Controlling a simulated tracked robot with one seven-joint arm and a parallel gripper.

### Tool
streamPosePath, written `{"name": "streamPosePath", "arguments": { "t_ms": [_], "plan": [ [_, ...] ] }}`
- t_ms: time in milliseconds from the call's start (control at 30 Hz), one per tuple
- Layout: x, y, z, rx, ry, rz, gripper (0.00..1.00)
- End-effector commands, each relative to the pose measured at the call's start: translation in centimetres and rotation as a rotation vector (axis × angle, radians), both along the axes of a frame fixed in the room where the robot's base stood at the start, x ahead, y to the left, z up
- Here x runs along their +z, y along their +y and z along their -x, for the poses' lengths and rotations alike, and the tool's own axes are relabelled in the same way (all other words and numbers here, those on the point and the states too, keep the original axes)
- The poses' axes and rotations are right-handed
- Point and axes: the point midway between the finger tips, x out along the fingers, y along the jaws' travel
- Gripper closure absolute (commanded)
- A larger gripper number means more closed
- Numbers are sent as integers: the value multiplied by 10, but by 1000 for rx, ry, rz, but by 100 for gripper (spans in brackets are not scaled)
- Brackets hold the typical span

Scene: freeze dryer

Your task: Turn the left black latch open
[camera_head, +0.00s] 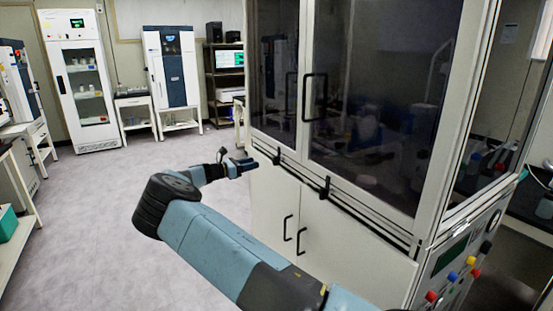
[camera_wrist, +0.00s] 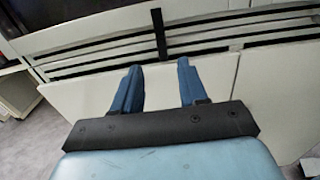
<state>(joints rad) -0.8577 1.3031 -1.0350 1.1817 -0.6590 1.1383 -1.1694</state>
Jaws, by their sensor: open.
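The left black latch (camera_head: 277,157) is a small upright bar on the rail below the freeze dryer's glass doors. In the wrist view a black latch (camera_wrist: 159,35), apparently the same one, stands upright across the dark rail lines. My gripper (camera_head: 248,163) is just left of the left latch in the head view. In the wrist view its two blue fingers (camera_wrist: 159,65) are spread, with the latch's lower end ahead of the gap between their tips. Nothing is held, and no contact shows.
A second black latch (camera_head: 325,187) sits further right on the same rail. Black door handles (camera_head: 315,97) are above, and lower cabinet handles (camera_head: 294,233) are below. A control panel with coloured knobs (camera_head: 453,276) is at the right. The grey floor (camera_head: 90,210) at the left is clear.

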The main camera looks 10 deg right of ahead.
Motion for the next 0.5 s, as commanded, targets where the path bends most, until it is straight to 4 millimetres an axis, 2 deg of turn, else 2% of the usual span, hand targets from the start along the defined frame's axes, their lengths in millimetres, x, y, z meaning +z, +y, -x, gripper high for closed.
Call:
{"name": "streamPosePath", "arguments": {
  "t_ms": [167, 500],
  "plan": [
    [0, -15, -6, 8, 0, 0, 57],
    [0, -69, -25, 11, -2, -2, 57]
  ]
}}
